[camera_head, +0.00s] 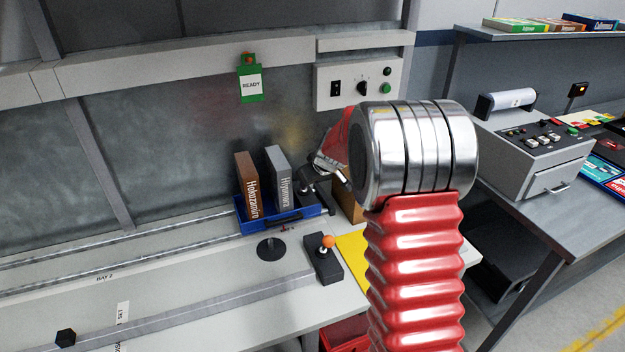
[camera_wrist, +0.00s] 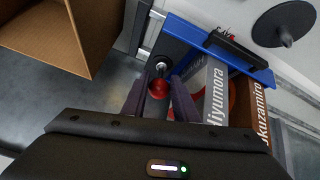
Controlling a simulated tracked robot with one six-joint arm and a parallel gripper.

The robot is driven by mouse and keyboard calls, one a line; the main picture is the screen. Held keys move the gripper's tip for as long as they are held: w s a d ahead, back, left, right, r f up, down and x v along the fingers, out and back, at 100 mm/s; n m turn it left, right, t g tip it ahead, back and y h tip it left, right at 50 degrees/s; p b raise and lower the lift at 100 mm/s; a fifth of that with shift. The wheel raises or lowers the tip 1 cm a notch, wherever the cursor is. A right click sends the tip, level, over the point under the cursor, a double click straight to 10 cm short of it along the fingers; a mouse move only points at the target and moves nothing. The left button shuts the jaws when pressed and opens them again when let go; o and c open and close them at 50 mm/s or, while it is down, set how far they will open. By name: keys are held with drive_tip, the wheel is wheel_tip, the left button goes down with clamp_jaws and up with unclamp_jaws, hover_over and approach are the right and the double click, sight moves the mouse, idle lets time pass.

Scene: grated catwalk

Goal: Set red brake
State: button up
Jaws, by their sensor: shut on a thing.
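A red ball knob (camera_wrist: 158,88) on a short dark metal stem shows in the wrist view. It sits between the two fingers of my gripper (camera_wrist: 159,98), which is shut on it. In the head view my gripper (camera_head: 322,188) is at the right end of the blue tray, beside the grey book. The red knob cannot be made out there; my arm and gripper hide that spot. A white label reading "SET" (camera_head: 122,312) lies on the bench at the front left, with a second label partly cut off below it.
The blue tray (camera_head: 290,226) holds a brown book (camera_head: 246,185) and a grey book (camera_head: 279,172) close to my gripper. A cardboard box (camera_wrist: 52,35) is open beside it. An orange-knobbed joystick (camera_head: 325,258) and a black disc (camera_head: 271,249) stand in front. The left bench is mostly clear.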

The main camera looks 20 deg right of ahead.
drive_tip(key=shift+s+a+f, duration=0.2)
drive_tip(key=shift+f, duration=0.2)
drive_tip(key=o, duration=0.8)
drive_tip(key=shift+o, duration=1.1)
drive_tip(key=shift+w+r, duration=0.1)
drive_tip(key=shift+r, duration=0.05)
drive_tip(key=shift+d+r, duration=0.1)
drive_tip(key=v, duration=1.3)
drive_tip(key=shift+r, duration=0.3)
